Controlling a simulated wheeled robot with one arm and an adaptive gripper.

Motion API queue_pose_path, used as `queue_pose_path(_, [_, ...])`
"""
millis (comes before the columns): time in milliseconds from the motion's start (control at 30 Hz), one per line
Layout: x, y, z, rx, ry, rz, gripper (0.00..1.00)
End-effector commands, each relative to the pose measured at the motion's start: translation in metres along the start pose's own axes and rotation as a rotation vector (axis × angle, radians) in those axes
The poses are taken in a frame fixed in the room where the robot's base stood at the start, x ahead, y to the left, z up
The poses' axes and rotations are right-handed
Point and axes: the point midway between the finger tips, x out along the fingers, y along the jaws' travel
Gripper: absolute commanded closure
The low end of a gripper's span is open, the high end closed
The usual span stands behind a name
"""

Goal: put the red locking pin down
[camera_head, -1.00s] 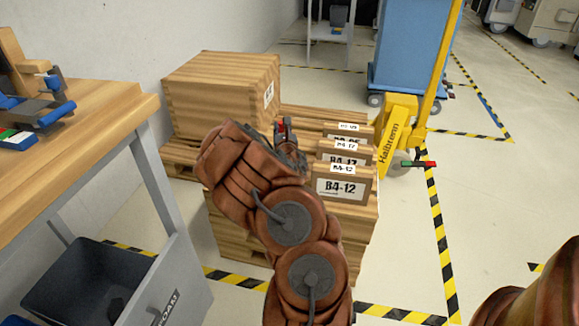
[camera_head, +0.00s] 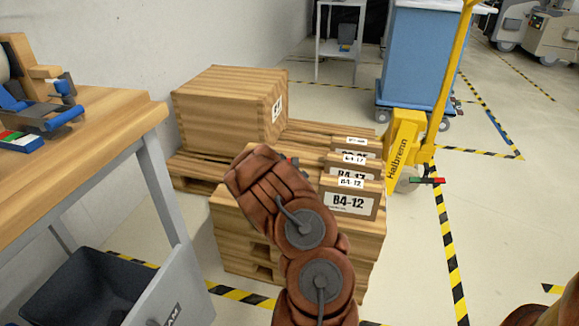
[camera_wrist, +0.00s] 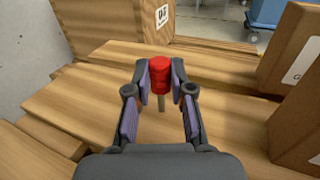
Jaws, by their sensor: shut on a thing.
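The red locking pin (camera_wrist: 160,75) shows in the wrist view, with a red head and a thin metal shaft pointing down. My gripper (camera_wrist: 161,80) is shut on the red head, one finger on each side. The pin is upright over the wooden planks of the pallet stack (camera_wrist: 100,95); I cannot tell whether the shaft's tip touches the wood.
A large wooden crate (camera_head: 225,110) stands behind. Several smaller boxes labelled B4-12 and similar (camera_head: 350,202) stand to the right. A yellow pallet jack (camera_head: 402,150) is beyond them. A wooden workbench (camera_head: 90,150) is at left, with a dark bin (camera_head: 80,290) below it.

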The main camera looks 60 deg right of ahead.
Motion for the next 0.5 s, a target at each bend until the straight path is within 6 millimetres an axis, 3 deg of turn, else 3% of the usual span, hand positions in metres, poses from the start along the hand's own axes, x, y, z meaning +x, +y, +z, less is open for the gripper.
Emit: queue_pose_path(500, [0.0005, 0.0002, -0.0026, -0.001, -0.003, 0.001, 1.00])
